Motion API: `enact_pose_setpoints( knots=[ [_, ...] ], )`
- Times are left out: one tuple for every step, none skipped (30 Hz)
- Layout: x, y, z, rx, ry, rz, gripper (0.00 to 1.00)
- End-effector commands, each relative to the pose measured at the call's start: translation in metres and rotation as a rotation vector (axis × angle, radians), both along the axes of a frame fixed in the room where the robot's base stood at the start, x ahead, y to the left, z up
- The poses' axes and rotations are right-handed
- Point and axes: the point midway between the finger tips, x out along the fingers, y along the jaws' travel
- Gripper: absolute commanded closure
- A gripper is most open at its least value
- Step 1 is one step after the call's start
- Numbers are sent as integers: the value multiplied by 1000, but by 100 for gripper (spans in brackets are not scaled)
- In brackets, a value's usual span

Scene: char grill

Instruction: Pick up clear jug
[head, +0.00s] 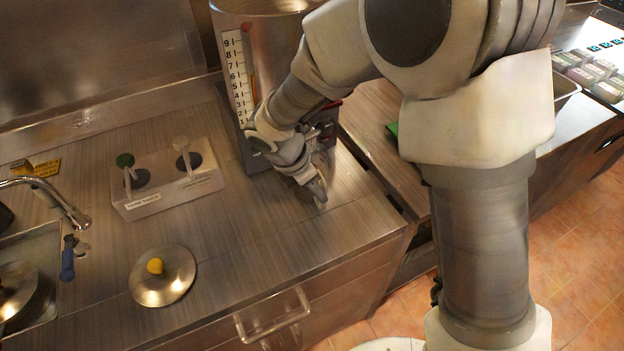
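I cannot clearly make out a clear jug in the head view. My gripper (318,192) is low over the steel counter, in front of the tall steel container and near the counter's right corner. It points down and to the right. Its fingers are small and partly overlapped by the wrist, so I cannot tell whether they are open or shut, or whether anything is between them. My arm covers much of the area behind the gripper and to its right.
A tall steel container (283,50) with a numbered scale stands behind my gripper. A holder (168,197) with green and white-topped utensils stands to the left. A round lid (172,287) with a yellow knob lies nearer. A sink (40,300) is at far left. The counter's front middle is clear.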

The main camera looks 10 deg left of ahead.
Motion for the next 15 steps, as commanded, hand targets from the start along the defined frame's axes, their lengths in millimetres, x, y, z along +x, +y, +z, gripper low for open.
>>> enact_pose_setpoints(
  knots=[
    [2,-6,-8,-4,4,-1,67],
    [4,-8,-12,-4,4,-2,67],
    [6,-11,-17,-4,5,-3,67],
    [7,-12,-21,-3,4,-1,67],
    [8,-13,-25,-3,4,-1,67],
    [9,-14,-29,-2,4,-2,67],
    [10,-15,-32,-2,3,-2,67],
    [11,-15,-33,-1,3,-1,67],
    [11,-15,-35,-1,3,-1,67],
    [12,-16,-36,-1,2,0,67],
    [12,-16,-36,-1,2,0,67],
    [12,-16,-36,-1,2,0,67],
    [12,-16,-36,-1,2,-1,67],
    [12,-16,-36,-1,2,-1,67],
    [12,-16,-36,-1,2,-1,67]
  ],
)
